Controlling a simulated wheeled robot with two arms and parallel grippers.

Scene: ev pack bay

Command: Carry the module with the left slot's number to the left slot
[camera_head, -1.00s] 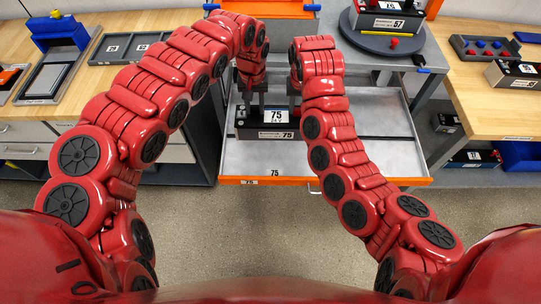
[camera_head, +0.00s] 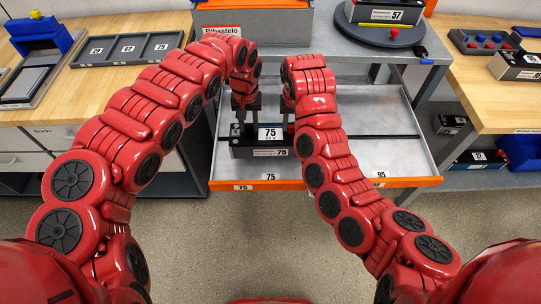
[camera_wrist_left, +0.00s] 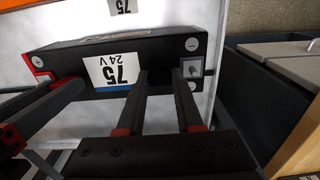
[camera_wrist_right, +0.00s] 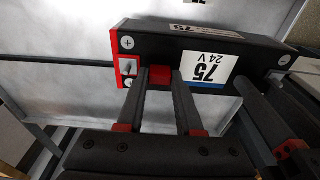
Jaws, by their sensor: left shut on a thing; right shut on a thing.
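The black module (camera_head: 262,150) has a white and blue label reading 75, 24 V. It is over the left part of the open grey drawer (camera_head: 380,158), whose orange front reads 75 at left and 95 at right. My left gripper (camera_head: 245,122) and right gripper (camera_head: 288,124) are both shut on the module, near its two ends. The module also shows in the left wrist view (camera_wrist_left: 60,62) and in the right wrist view (camera_wrist_right: 160,45), its red end near the right gripper. I cannot tell whether it touches the drawer floor.
A dark divider line crosses the drawer, and its right part is clear. Behind stands a turntable (camera_head: 386,35) with a module marked 57. A grey tray (camera_head: 127,50) with number plates lies on the left bench. Another module (camera_head: 520,66) sits on the right bench.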

